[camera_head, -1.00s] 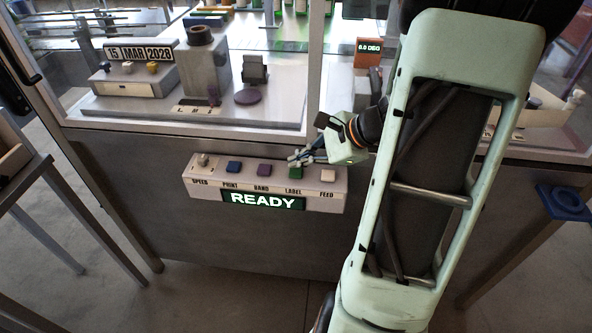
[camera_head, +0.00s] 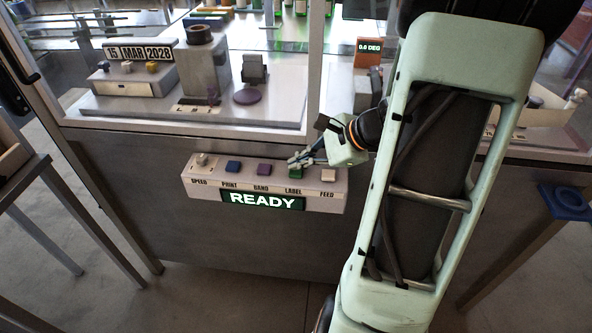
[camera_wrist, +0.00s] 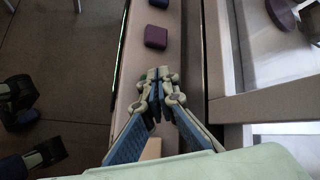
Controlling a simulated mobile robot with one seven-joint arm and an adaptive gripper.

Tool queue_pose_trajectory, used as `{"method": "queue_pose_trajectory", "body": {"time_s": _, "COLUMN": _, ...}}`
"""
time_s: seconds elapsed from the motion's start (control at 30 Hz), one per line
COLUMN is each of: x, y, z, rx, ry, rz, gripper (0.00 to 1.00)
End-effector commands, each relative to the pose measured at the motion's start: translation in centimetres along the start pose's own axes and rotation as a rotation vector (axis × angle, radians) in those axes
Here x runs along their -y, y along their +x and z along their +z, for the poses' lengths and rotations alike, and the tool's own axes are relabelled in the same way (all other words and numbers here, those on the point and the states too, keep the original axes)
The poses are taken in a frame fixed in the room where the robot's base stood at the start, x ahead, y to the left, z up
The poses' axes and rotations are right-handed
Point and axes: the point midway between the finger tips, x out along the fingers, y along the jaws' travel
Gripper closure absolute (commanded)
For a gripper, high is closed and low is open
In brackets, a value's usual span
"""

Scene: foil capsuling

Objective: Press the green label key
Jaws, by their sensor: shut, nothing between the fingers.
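The green label key (camera_head: 296,174) sits on top of the control box, above the word LABEL, between the purple band key (camera_head: 264,169) and the pale feed key (camera_head: 328,175). My gripper (camera_head: 293,161) is shut and empty, with its fingertips just above or at the back edge of the green key. I cannot tell whether they touch it. In the wrist view my closed fingertips (camera_wrist: 158,74) point along the box top and cover the green key. The purple key (camera_wrist: 156,37) shows ahead of them.
The control box (camera_head: 215,188) has a READY display (camera_head: 262,201), a blue print key (camera_head: 233,166) and a speed knob (camera_head: 203,160). Behind it is the machine deck (camera_head: 130,118) with a date sign (camera_head: 139,52). A pale frame post (camera_head: 317,60) rises close by.

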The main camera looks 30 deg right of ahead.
Motion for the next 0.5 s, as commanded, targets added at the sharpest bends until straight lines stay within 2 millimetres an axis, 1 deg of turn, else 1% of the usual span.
{"method": "queue_pose_trajectory", "body": {"time_s": 0.5, "x": -0.32, "y": 0.44, "z": -0.31, "rx": 0.0, "ry": 0.0, "rz": 0.0, "gripper": 1.0}}
